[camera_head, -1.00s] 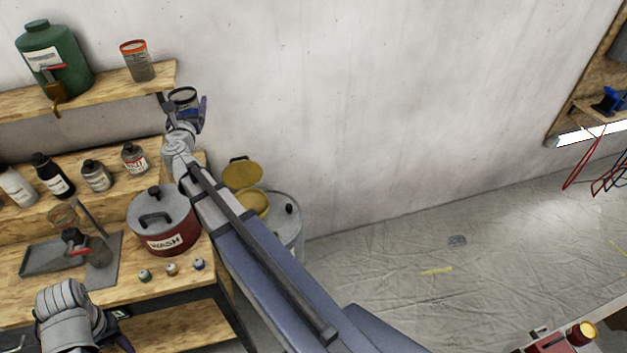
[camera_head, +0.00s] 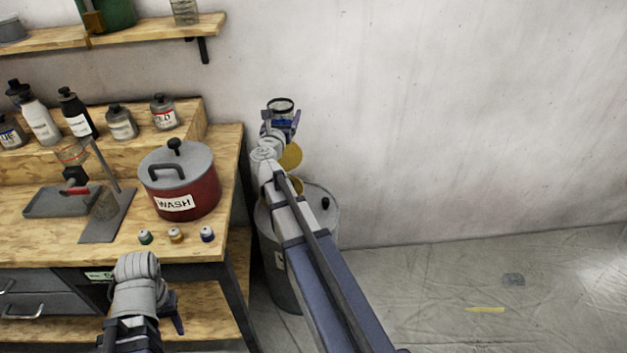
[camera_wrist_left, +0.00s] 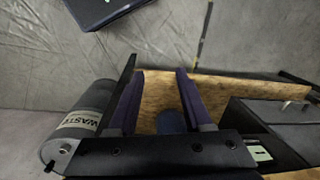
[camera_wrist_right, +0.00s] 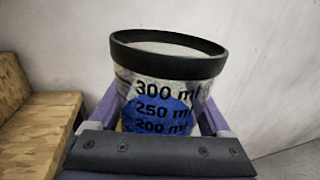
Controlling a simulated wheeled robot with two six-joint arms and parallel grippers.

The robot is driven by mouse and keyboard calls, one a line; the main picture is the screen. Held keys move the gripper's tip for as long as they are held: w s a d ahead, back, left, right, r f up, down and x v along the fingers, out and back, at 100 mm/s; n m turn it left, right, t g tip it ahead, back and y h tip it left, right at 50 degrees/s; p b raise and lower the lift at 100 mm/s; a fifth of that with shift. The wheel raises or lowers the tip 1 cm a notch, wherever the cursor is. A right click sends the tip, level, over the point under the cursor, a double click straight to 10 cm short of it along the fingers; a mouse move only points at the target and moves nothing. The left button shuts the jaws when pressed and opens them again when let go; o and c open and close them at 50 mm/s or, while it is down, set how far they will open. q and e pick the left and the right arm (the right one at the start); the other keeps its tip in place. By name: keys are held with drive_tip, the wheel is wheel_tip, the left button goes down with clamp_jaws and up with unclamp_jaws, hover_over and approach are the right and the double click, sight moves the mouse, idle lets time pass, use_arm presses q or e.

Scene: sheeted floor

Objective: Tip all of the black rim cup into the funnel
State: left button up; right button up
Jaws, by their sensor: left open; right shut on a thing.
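The black rim cup (camera_wrist_right: 170,62) is clear with printed ml marks. Blue and a little yellow show through its wall, and it looks upright. My right gripper (camera_wrist_right: 158,112) is shut around its sides. In the head view the cup (camera_head: 281,105) is held up by my right gripper (camera_head: 281,123), against the bare wall right of the bench. The funnel (camera_head: 72,153), clear with an orange-brown rim, sits on a stand at the left of the bench, far from the cup. My left gripper (camera_head: 150,322) is open and empty, low at the bench's front; its parted fingers show in the left wrist view (camera_wrist_left: 160,75).
A red WASH pot (camera_head: 180,190) stands between funnel and cup. Small capped pots (camera_head: 176,235) line the front edge. Several bottles (camera_head: 122,123) stand on the riser behind. A grey waste can (camera_head: 318,208) stands on the floor right of the bench. A shelf (camera_head: 150,33) hangs above.

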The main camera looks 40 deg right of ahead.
use_arm(q)
drive_tip(key=shift+o, duration=0.7)
drive_tip(key=shift+f, duration=0.6)
drive_tip(key=shift+o, duration=0.5)
wheel_tip(320, 180, down, 24)
drive_tip(key=b, duration=2.4)
drive_tip(key=shift+a+f+b, duration=0.1)
drive_tip(key=shift+f+b, duration=0.3)
drive_tip(key=shift+b, duration=0.25)
use_arm(e)
drive_tip(key=d+f+g+h, duration=0.1)
drive_tip(key=d+f, duration=0.4)
drive_tip(key=f, duration=0.8)
drive_tip(key=w+d+f+m+g, duration=0.1)
drive_tip(key=d+f, duration=0.4)
drive_tip(key=f, duration=0.8)
drive_tip(key=shift+d+m+h, duration=0.15)
drive_tip(key=shift+m+h, duration=0.15)
drive_tip(key=shift+h, duration=0.1)
